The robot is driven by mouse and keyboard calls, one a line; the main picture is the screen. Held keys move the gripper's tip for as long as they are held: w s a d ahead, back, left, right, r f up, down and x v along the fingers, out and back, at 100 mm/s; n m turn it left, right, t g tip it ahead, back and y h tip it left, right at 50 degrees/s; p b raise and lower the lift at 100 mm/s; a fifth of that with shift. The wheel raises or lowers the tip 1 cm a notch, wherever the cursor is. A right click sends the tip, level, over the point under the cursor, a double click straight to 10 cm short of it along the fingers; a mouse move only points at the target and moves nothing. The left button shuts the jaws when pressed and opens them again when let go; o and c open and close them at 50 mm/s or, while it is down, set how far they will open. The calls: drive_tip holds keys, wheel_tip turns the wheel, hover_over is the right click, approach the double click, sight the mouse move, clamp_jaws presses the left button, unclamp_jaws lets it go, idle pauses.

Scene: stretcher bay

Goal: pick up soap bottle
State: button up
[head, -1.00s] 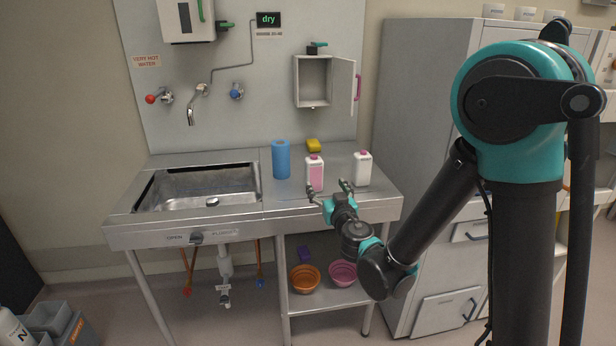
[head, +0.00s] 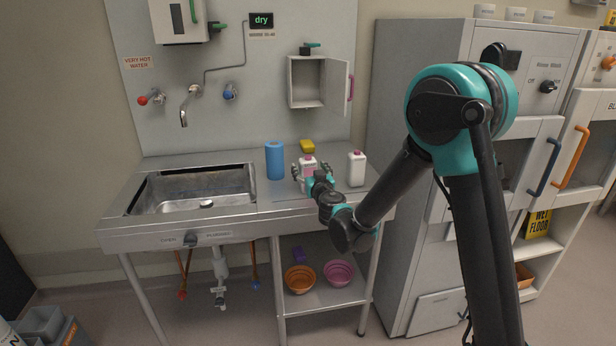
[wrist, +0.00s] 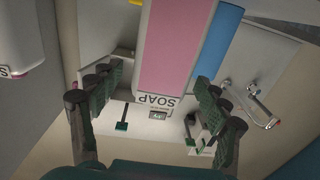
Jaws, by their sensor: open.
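The soap bottle (head: 307,163), with a pale body and a pink cap, stands on the counter to the right of the blue cylinder. My gripper (head: 306,171) is at the bottle, partly covering its lower part. In the wrist view the soap bottle (wrist: 172,50) shows a pink side and the word SOAP, printed upside down. The open fingers of my gripper (wrist: 160,82) are spread to its left and right, with visible gaps at both sides.
A white bottle (head: 356,169) with a pink cap stands close on the right. The blue cylinder (head: 274,161) stands on the left and a yellow sponge (head: 307,146) behind. The sink basin (head: 190,189) is further left. An open wall cabinet (head: 307,82) hangs above.

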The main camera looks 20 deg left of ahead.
drive_tip(key=shift+x, duration=0.95)
drive_tip(key=c, duration=1.5)
